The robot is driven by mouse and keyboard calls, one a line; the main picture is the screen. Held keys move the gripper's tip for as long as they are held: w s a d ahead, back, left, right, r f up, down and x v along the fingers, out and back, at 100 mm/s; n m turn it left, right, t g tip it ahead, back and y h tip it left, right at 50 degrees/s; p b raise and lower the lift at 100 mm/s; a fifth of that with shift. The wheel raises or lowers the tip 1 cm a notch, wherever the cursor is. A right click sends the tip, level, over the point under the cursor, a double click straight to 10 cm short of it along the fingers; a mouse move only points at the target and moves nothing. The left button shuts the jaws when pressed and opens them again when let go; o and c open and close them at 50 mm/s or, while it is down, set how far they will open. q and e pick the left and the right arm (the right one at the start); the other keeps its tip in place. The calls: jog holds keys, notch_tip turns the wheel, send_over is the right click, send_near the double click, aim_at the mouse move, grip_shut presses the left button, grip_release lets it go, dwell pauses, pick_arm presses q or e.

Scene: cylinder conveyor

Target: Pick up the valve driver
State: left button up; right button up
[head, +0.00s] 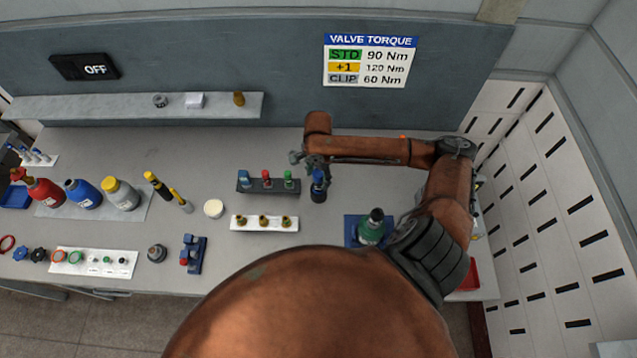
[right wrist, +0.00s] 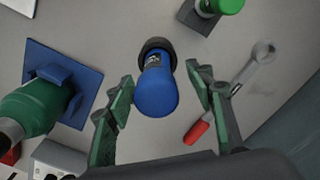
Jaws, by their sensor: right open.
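A blue cylindrical tool with a black collar, which I take to be the valve driver (right wrist: 155,88), stands on the grey bench between the fingers of my right gripper (right wrist: 160,80). In the head view the same blue and black tool (head: 318,192) stands just right of the dark rack, below my right gripper (head: 314,166). The gripper is open, with one green-padded finger on each side of the tool and visible gaps between them. My left gripper is not in view.
A dark rack (head: 268,187) with coloured pieces is close by on the left, a white rack (head: 264,224) in front. A red-handled tool (right wrist: 197,132) lies near the right finger.

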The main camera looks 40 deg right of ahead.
jog(key=f, duration=0.4)
jog(key=shift+s, duration=0.2)
jog(key=shift+c, duration=0.5)
grip_shut()
